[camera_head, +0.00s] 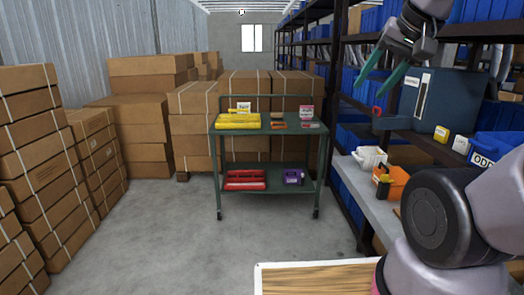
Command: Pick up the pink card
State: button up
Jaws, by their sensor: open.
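A small pink-and-white upright piece (306,112), which looks like the pink card, stands at the right end of the top shelf of a green cart (217,167). It is too small to read, and a flat pinkish piece (312,125) lies just in front of it. My gripper (372,88) hangs in the upper right of the head view with its two teal fingers spread and nothing between them. It is in the air, apart from the cart and to the right of the card in the picture.
Yellow items (237,121) lie on the cart's top shelf, red ones (245,180) and a purple box (294,177) below. Racks with blue bins (358,141) and a blue-grey machine (440,100) stand right. Cardboard boxes (30,110) line the left. The floor (165,240) before the cart is clear.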

aim_at(306, 113)
jog(key=i, duration=2.15)
jog(key=i+j+z, duration=0.15)
jog(key=i, duration=0.25)
jog(key=i+z, duration=0.1)
jog(key=i, duration=0.3)
jog(key=i+j+z, duration=0.15)
jog(key=i, duration=0.25)
jog(key=i+j+z, duration=0.1)
jog(key=i+j, duration=0.2)
jog(key=i+j+z, duration=0.25)
jog(key=i+l, duration=0.1)
